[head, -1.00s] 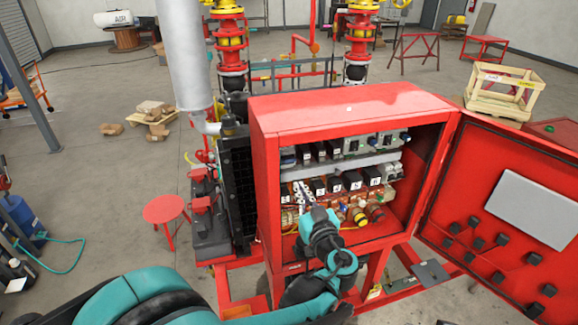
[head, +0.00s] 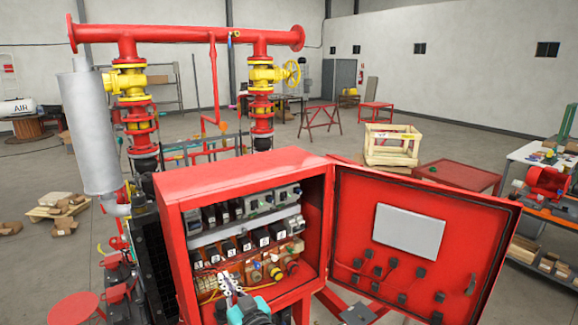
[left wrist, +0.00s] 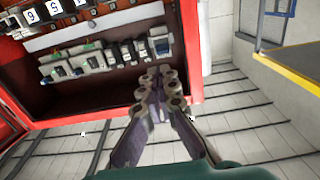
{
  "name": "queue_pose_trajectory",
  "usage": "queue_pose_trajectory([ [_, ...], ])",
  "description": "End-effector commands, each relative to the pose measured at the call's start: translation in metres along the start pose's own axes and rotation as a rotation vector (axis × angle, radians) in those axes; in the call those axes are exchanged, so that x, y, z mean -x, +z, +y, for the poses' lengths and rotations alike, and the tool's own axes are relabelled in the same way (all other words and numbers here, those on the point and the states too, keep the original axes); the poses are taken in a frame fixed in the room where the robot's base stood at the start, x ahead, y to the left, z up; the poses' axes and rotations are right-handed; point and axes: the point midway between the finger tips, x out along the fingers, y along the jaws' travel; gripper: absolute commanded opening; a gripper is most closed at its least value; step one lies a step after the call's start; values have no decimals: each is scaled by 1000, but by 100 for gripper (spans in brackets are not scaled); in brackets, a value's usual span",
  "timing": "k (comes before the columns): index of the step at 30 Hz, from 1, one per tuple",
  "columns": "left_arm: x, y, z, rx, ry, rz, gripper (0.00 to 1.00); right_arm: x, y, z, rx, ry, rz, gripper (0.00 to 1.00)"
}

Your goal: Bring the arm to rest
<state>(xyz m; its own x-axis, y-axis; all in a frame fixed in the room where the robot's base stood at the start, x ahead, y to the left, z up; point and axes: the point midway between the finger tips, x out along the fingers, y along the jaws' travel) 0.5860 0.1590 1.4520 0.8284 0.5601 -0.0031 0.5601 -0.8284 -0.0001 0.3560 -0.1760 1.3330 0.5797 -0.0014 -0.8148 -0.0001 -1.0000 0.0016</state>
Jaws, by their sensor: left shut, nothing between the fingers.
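My left gripper (head: 228,284) shows at the bottom of the head view, in front of the lower left part of the open red control cabinet (head: 240,178). Its fingers are together with nothing between them. In the left wrist view the closed fingertips (left wrist: 160,80) are in front of the cabinet interior (left wrist: 110,72), which appears upside down. I cannot tell how far they are from the components. Most of my left arm is below the head view. My right gripper is not in view.
The cabinet door (head: 410,240) stands open to the right. Rows of relays (head: 240,243) and breakers fill the cabinet. A grey cylinder (head: 90,130) and red pipework (head: 190,33) stand behind at left. A wooden crate (head: 391,146) sits further back.

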Motion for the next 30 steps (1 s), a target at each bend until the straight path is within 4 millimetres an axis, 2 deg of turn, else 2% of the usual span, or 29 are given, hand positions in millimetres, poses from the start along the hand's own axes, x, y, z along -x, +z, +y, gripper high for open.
queue_pose_trajectory([
  [11, -2, 43, -29, -63, -25, -119, 0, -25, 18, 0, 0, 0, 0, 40],
  [17, 2, 85, -56, -120, -31, -237, 0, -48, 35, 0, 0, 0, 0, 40],
  [20, 8, 114, -72, -155, -28, -316, 0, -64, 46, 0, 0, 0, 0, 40],
  [23, 17, 151, -92, -193, -13, -413, 0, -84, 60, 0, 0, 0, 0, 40],
  [26, 34, 200, -114, -234, 24, -534, 0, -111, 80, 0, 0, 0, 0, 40],
  [30, 73, 279, -141, -283, 133, -714, 0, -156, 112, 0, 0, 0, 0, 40],
])
